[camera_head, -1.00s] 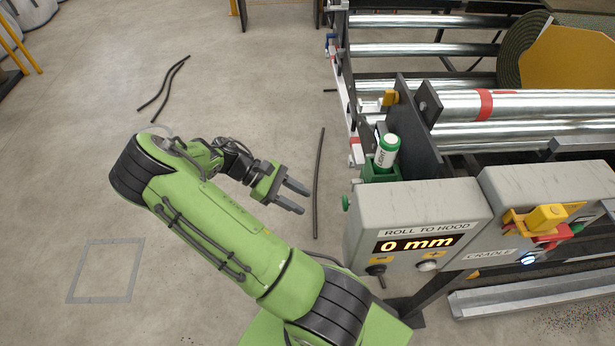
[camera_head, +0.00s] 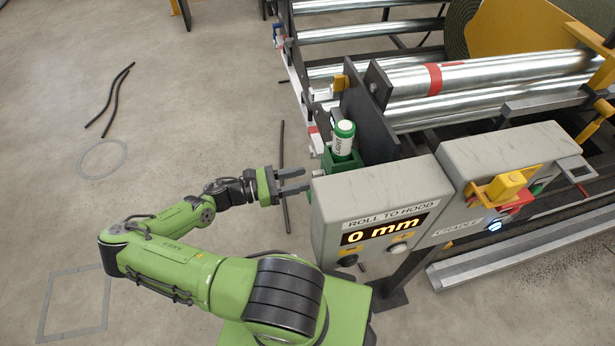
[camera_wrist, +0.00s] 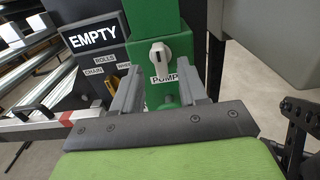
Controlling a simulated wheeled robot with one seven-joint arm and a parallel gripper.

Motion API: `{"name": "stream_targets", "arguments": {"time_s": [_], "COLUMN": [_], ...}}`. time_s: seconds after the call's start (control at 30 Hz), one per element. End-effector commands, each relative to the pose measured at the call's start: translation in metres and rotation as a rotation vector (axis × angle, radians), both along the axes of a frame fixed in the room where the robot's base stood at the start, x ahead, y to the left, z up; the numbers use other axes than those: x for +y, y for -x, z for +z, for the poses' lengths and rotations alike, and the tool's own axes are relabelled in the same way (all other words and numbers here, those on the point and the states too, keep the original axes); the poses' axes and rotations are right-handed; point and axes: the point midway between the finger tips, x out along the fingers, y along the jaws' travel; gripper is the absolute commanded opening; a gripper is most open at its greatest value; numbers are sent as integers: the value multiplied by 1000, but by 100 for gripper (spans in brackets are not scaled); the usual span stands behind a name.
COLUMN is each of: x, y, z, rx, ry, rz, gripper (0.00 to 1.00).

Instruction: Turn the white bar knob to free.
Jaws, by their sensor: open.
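A white bar knob (camera_wrist: 160,57) sits on the front of a green housing (camera_wrist: 150,22) in the wrist view, above a label reading PUMP. Its bar is close to upright. No mark reading free can be read. My gripper (camera_wrist: 162,82) is open and empty. Its two fingers point at the housing, one on each side below the knob, apart from it as far as I can tell. In the head view my gripper (camera_head: 305,179) is beside the left end of the grey ROLL TO HOOD box (camera_head: 330,215); the knob is hidden there.
A dark EMPTY sign (camera_wrist: 93,37) stands left of the green housing. A green-and-white LIGHT cylinder (camera_head: 343,140) stands behind the grey box. Steel rollers (camera_head: 480,80) lie behind. A second box, labelled CRADLE (camera_head: 500,165), adjoins on the right. Floor at left is mostly clear.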

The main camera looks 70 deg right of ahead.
Motion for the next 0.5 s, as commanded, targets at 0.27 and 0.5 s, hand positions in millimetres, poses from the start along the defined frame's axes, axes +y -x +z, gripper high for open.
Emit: {"name": "stream_targets", "arguments": {"time_s": [0.27,0.5], "x": [-16,-16], "y": [27,27], "z": [0,0], "rx": [-1,-1], "ry": [-1,-1], "rz": [0,1], "gripper": [43,38]}}
